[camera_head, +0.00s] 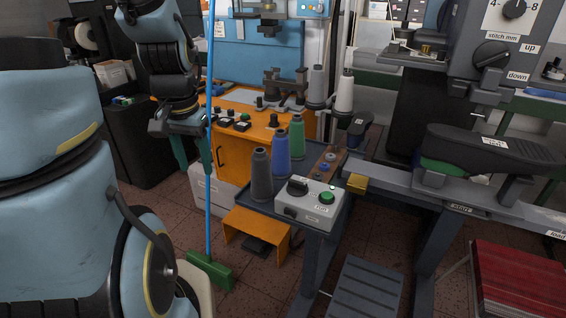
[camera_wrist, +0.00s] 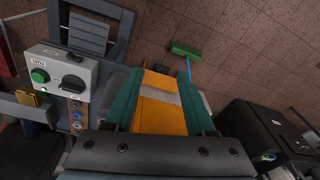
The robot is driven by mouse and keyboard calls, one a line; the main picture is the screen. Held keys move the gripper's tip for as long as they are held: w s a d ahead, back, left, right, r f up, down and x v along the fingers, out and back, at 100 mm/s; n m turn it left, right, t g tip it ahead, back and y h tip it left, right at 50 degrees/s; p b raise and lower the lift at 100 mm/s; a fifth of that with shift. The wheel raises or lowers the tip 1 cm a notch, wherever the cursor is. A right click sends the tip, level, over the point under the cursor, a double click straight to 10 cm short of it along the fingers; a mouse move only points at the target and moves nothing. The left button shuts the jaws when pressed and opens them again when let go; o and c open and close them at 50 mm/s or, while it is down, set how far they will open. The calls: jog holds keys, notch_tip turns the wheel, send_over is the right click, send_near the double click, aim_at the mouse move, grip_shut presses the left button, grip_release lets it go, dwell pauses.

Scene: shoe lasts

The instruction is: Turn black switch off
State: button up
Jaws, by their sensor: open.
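A light grey control box (camera_head: 311,207) stands on a dark tray table, right of my gripper in the head view. On its top are a black rotary switch (camera_head: 297,186) and a green button (camera_head: 327,197). Another black knob (camera_head: 290,212) is on its front. In the wrist view, the box (camera_wrist: 55,68) is at the left, with the black switch (camera_wrist: 72,84) beside the green button (camera_wrist: 39,76). The switch's exact setting is too small to read. My gripper (camera_head: 196,168) is open and empty, pointing down, apart from the box. Its green fingers (camera_wrist: 160,72) are spread.
Grey, blue and green thread cones (camera_head: 281,151) stand behind the box. An orange cabinet (camera_head: 235,140) with black switches is behind my gripper. A blue-handled broom (camera_head: 209,220) stands near it. A sewing machine (camera_head: 490,150) with black dials is at the right.

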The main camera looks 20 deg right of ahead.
jog(key=d+m, duration=0.4)
jog(key=w+d+m, duration=0.1)
jog(key=d+m, duration=0.3)
jog(key=d, duration=0.1)
jog(key=w+d+m+b, duration=0.1)
jog(key=d+m, duration=0.3)
jog(key=shift+w+d+f+g, duration=0.2)
jog(key=shift+d+g, duration=0.1)
jog(key=shift+g, duration=0.1)
jog(key=shift+c, duration=0.7)
jog(key=m, duration=0.9)
send_near(298, 182)
notch_tip(298, 182, down, 9)
jog(key=shift+w+r+p, duration=0.15)
jog(key=shift+p, duration=0.3)
grip_shut()
